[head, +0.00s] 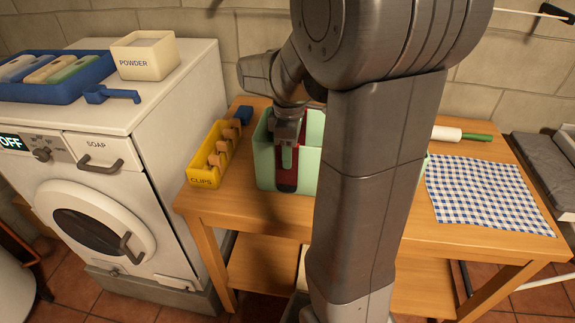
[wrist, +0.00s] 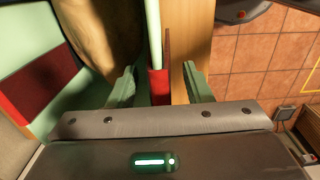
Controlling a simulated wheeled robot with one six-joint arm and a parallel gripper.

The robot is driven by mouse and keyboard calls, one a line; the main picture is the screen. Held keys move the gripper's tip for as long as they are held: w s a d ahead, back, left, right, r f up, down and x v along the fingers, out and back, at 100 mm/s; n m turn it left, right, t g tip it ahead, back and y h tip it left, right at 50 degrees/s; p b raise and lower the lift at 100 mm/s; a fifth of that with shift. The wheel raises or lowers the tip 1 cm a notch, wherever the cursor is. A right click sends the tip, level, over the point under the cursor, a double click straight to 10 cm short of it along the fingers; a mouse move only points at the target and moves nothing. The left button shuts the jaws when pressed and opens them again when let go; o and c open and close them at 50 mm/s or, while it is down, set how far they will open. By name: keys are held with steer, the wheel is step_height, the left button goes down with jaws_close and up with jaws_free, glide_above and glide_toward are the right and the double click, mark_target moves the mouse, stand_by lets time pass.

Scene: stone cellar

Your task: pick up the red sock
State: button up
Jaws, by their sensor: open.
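The red sock (head: 287,186) shows as a narrow dark red strip at the front wall of the mint-green bin (head: 265,165) on the wooden table. In the wrist view a red piece (wrist: 159,88) lies along the thin bin wall (wrist: 153,30), between my two fingers. My gripper (head: 287,157) points down at that wall and is open. In the wrist view its fingers (wrist: 159,84) stand apart, one on each side of the wall and the red piece. A second dark red patch (wrist: 40,90) shows at the left; I cannot tell whether it is the same sock.
A yellow clips box (head: 207,165) stands left of the bin. A checked cloth (head: 480,190) lies at the table's right. The white washer (head: 130,150) at the left carries a blue tray (head: 70,88) and a powder box (head: 146,58). My arm hides the table's middle.

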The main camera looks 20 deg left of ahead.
steer(key=shift+c, duration=0.3)
jaws_close()
steer(key=shift+r, duration=0.1)
step_height(320, 180, up, 35)
steer(key=p, duration=1.4)
steer(key=shift+p, duration=0.4)
